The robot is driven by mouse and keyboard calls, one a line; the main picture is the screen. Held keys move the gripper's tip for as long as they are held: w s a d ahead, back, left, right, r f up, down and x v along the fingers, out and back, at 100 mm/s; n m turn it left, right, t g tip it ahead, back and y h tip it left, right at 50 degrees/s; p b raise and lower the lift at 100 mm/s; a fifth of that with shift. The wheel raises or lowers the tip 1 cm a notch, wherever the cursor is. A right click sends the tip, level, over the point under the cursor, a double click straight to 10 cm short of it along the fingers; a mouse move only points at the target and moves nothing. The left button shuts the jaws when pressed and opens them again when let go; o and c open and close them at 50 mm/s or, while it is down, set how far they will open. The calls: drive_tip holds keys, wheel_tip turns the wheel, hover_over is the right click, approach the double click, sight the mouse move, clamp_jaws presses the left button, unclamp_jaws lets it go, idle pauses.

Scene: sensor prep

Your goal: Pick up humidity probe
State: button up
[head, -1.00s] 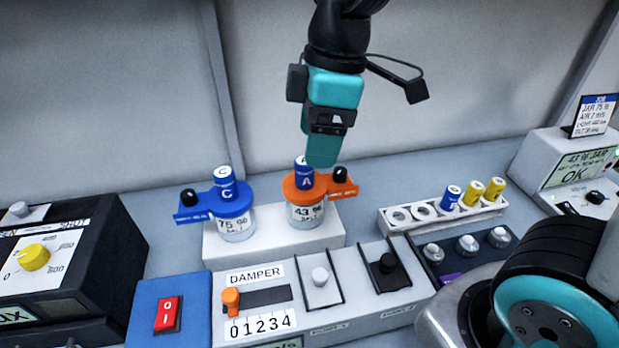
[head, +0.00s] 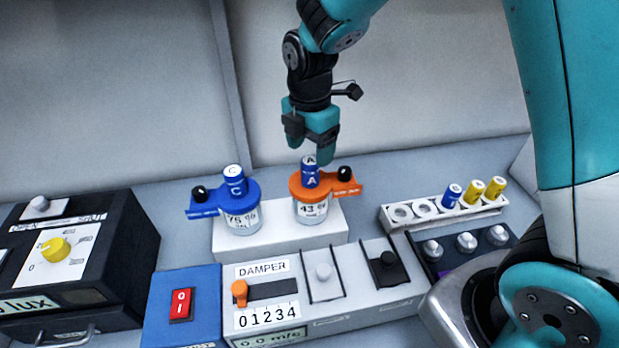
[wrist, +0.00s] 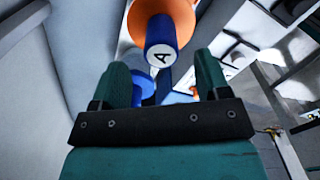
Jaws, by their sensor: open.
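A blue probe marked A (head: 310,173) stands upright in the orange lid (head: 328,189) of a jar marked 43. Its labelled top also shows in the wrist view (wrist: 161,55), just ahead of my finger gap and between the lines of the fingers. My gripper (head: 322,150) is open and empty, just above and slightly behind probe A; I cannot tell whether it touches. In the wrist view its two green fingers (wrist: 163,80) stand apart. A blue probe marked C (head: 235,180) stands in a blue-lidded jar (head: 240,220) to the left.
Both jars stand on a white block (head: 280,236). A white rack (head: 440,215) at right holds a blue cylinder (head: 452,195) and two yellow ones (head: 475,190). The damper panel (head: 320,290), a red switch (head: 181,304) and a dark lux box (head: 80,250) stand in front and left.

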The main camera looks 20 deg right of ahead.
sight(311, 172)
drive_tip(key=shift+f+p, duration=1.35)
drive_tip(key=shift+f, duration=2)
drive_tip(key=c, duration=1)
drive_tip(key=shift+r, duration=0.1)
drive_tip(key=shift+c, duration=0.2)
